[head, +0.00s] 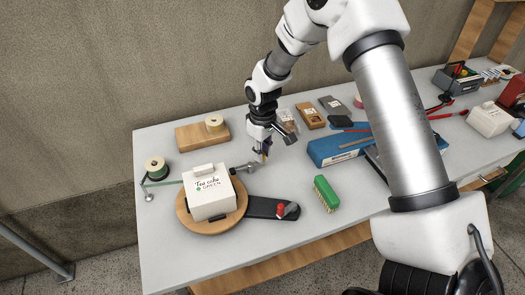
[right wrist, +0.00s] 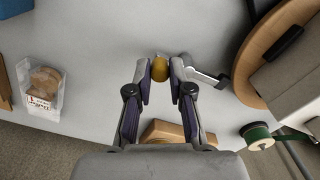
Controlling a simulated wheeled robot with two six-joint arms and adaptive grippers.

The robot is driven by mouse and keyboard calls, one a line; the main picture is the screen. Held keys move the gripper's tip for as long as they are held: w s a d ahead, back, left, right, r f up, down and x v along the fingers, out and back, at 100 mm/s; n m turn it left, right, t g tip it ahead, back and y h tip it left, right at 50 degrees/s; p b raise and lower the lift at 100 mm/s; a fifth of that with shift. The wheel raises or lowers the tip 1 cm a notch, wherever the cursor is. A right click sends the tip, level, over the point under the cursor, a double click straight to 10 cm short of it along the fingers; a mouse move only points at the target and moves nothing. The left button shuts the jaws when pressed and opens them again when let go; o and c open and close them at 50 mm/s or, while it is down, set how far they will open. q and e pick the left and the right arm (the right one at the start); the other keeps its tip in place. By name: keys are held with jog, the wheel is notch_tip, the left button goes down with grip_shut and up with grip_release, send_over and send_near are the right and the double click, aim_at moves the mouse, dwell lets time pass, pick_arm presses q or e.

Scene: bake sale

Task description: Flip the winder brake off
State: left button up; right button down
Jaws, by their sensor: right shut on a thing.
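The winder has a round wooden turntable (head: 181,214) carrying a white box (head: 208,190) labelled "Tea cake GREEN". A black arm (head: 262,207) with a red-topped knob (head: 281,209) reaches right from it. A grey metal crank piece (head: 243,168) sticks out behind the box, and shows in the right wrist view (right wrist: 203,76). My right gripper (head: 263,153) is behind and right of the box. I cannot tell which part is the brake. My left gripper is out of view.
A green ribbon spool (head: 156,167) stands left of the turntable. A wooden block (head: 202,134) lies behind. The front table strip is clear.

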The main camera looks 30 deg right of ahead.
jog(key=shift+s+r+m+p, duration=0.25)
jog(key=shift+m+p, duration=0.25)
jog(key=shift+p, duration=0.45)
jog(key=shift+a+f+m, duration=0.1)
jog(key=shift+m, duration=0.3)
jog(key=shift+f, duration=0.2)
jog(key=c, duration=1.1)
grip_release()
jog(key=shift+o, duration=0.2)
jog(key=shift+r, duration=0.1)
notch_tip(320, 180, up, 12)
jog(key=shift+f, duration=0.2)
